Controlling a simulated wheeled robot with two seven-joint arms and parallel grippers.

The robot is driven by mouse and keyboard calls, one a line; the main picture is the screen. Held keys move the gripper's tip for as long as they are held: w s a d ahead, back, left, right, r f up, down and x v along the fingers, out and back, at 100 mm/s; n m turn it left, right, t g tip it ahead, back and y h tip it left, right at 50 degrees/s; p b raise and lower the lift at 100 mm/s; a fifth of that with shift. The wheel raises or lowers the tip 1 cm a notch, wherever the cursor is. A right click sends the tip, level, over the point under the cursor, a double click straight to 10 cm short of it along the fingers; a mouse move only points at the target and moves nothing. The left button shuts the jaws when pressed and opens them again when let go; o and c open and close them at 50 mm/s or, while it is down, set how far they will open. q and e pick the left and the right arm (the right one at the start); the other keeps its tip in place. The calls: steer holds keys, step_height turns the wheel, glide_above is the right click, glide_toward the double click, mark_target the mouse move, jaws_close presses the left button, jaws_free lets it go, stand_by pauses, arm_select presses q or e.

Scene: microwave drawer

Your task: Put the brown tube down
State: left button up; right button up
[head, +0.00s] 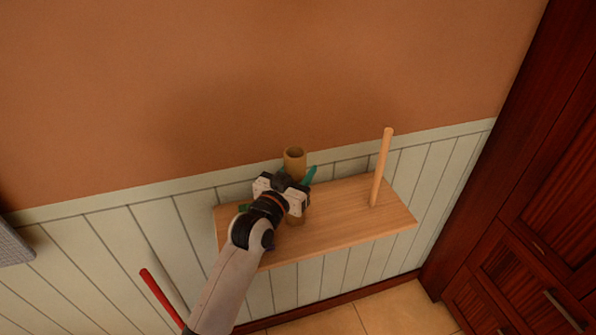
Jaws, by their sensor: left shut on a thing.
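The brown tube (294,158) stands upright over the left part of a wooden shelf (345,217), its open top showing. My left gripper (292,184) is shut around the tube's middle. The tube's lower end shows below the gripper, but I cannot tell whether it touches the shelf. My right gripper is not in view.
A light wooden rod (381,168) stands upright on the shelf's right half. A green thing (309,176) shows partly behind my gripper. A red rod (161,296) is at the lower left. A dark wooden cabinet (520,220) stands at the right. Bare shelf lies between tube and rod.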

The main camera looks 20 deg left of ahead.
arm_select(q)
steer(key=shift+f, duration=0.15)
steer(key=o, duration=0.5)
steer(key=shift+f, duration=0.15)
steer(key=o, duration=0.5)
steer(key=shift+c, duration=0.2)
